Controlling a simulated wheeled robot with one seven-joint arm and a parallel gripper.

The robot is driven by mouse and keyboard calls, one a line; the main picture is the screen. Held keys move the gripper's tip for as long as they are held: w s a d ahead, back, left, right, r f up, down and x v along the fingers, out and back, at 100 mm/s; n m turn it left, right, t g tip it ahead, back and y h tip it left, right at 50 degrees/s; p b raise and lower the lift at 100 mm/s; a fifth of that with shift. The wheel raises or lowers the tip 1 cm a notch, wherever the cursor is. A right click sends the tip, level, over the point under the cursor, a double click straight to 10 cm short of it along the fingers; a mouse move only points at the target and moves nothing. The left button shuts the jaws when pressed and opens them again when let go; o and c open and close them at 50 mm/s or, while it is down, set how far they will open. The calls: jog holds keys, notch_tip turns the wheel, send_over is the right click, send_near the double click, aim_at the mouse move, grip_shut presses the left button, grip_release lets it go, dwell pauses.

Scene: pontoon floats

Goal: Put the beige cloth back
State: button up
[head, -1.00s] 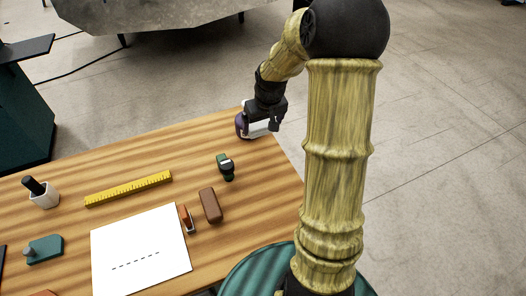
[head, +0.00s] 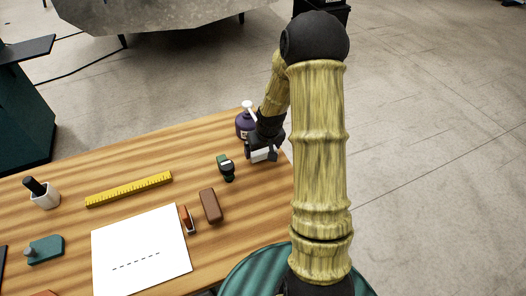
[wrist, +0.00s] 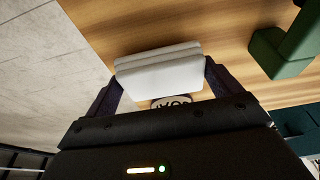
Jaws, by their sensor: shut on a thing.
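My gripper (head: 263,150) is at the right end of the wooden table, low over the top or touching it; I cannot tell which. It is shut on a pale, off-white folded cloth (wrist: 160,72), whose layers show between the two fingers in the wrist view. In the head view only a small pale part of the cloth (head: 262,156) shows under the gripper. A dark-framed mark with letters (wrist: 171,102) shows just below the cloth in the wrist view, partly hidden by my gripper.
A purple pump bottle (head: 244,126) stands close behind and left of my gripper. A dark green item (head: 226,168) lies to its left, then a brown block (head: 210,206). A ruler (head: 128,188) and white paper (head: 140,250) lie further left. The table's right edge is close.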

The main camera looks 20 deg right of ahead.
jog(key=shift+f, duration=0.8)
jog(key=shift+f, duration=0.1)
jog(key=shift+f, duration=0.15)
jog(key=o, duration=0.9)
jog(key=shift+c, duration=0.2)
jog(key=v, duration=1.2)
jog(key=shift+r, duration=0.25)
